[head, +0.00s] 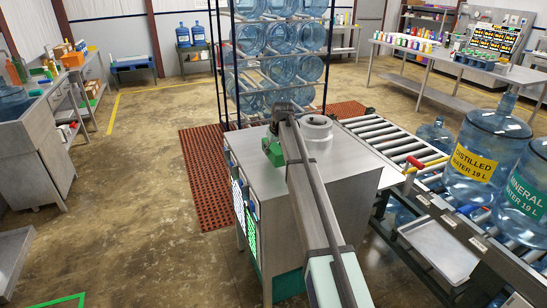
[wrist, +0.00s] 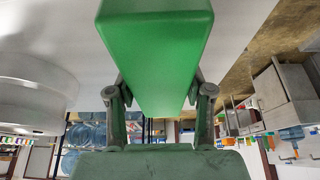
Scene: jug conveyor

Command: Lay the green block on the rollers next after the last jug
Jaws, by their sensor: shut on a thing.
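The green block (wrist: 155,50) fills the upper middle of the wrist view, between the two fingers of my gripper (wrist: 160,92), which is shut on it. In the head view the block (head: 273,151) shows at the far end of my arm, over the left part of the steel cabinet top; I cannot tell whether it touches the top. The rollers (head: 385,133) run to the right of the cabinet. Large blue jugs stand on the line at right: one labelled distilled (head: 483,158), one labelled mineral (head: 526,190). A smaller-looking jug (head: 435,136) stands behind them, its base hidden.
The steel cabinet (head: 235,145) lies between block and rollers, with a round metal fitting (head: 316,127) on top. A red-and-yellow handle (head: 415,163) stands at the rollers' near edge. A jug rack (head: 230,70) rises behind. The rollers' far-left stretch is bare.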

